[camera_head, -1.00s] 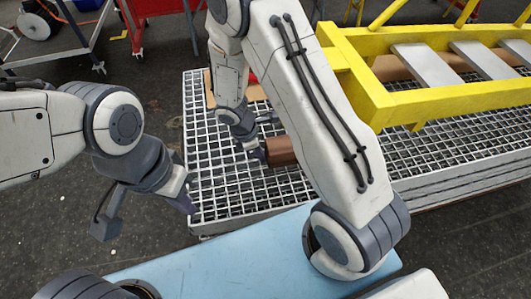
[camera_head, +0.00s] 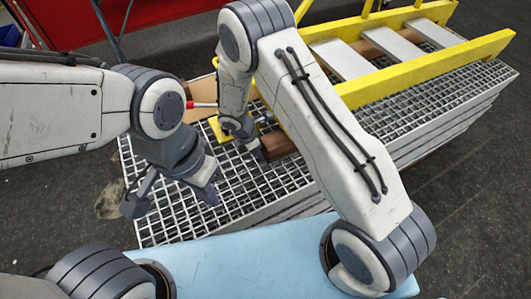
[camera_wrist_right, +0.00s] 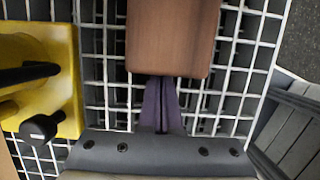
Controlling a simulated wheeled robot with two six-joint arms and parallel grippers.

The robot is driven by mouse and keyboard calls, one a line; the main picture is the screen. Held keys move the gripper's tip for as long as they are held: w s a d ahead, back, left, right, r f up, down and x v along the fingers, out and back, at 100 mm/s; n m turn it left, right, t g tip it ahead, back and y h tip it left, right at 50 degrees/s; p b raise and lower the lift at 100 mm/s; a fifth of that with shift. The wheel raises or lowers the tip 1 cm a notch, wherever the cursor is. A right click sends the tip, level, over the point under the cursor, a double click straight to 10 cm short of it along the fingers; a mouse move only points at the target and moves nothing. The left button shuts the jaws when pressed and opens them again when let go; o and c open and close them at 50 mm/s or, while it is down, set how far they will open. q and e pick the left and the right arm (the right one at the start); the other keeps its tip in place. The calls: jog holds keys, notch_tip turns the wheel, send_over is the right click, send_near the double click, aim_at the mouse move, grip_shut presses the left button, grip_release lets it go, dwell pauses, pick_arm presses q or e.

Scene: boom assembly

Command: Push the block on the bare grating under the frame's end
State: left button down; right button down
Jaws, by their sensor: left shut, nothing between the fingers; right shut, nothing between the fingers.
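The brown block (camera_head: 281,146) lies on the grating (camera_head: 240,190), partly hidden behind my right arm in the head view. My right gripper (camera_head: 260,154) is shut and empty, with its fingertips at the block's near end. In the right wrist view the shut dark fingers (camera_wrist_right: 160,95) point straight at the block (camera_wrist_right: 172,38) and seem to touch its end face. The yellow frame (camera_head: 415,70) with grey rungs lies behind; its end is mostly hidden by my right arm. My left gripper (camera_head: 212,195) is shut and empty above the grating's left part.
A yellow piece with a black handle (camera_wrist_right: 40,80) sits left of the block in the right wrist view. A tan board (camera_head: 200,90) and a red rod (camera_head: 203,105) show behind my arms. A light blue surface (camera_head: 240,260) lies in front. The grating's near left is clear.

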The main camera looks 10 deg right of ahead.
aim_at(253, 161)
jog(key=shift+d, duration=0.1)
dwell(0.3)
jog(key=shift+a, duration=0.3)
jog(key=a, duration=0.2)
jog(key=shift+s+a, duration=0.35)
jog(key=shift+s, duration=0.05)
jog(key=shift+s+a+r+p, duration=0.1)
jog(key=shift+a+r+p, duration=0.35)
jog(key=shift+a+r, duration=0.35)
pick_arm(q)
jog(key=shift+s+a+r+p, duration=0.1)
jog(key=shift+a+r+p, duration=0.15)
jog(key=shift+r, duration=0.25)
jog(key=shift+s+a+r+p, duration=0.1)
jog(key=shift+r+p, duration=0.1)
jog(key=shift+r, duration=0.25)
pick_arm(e)
jog(key=v, duration=0.8)
jog(key=shift+d+r, duration=0.15)
jog(key=shift+d, duration=0.1)
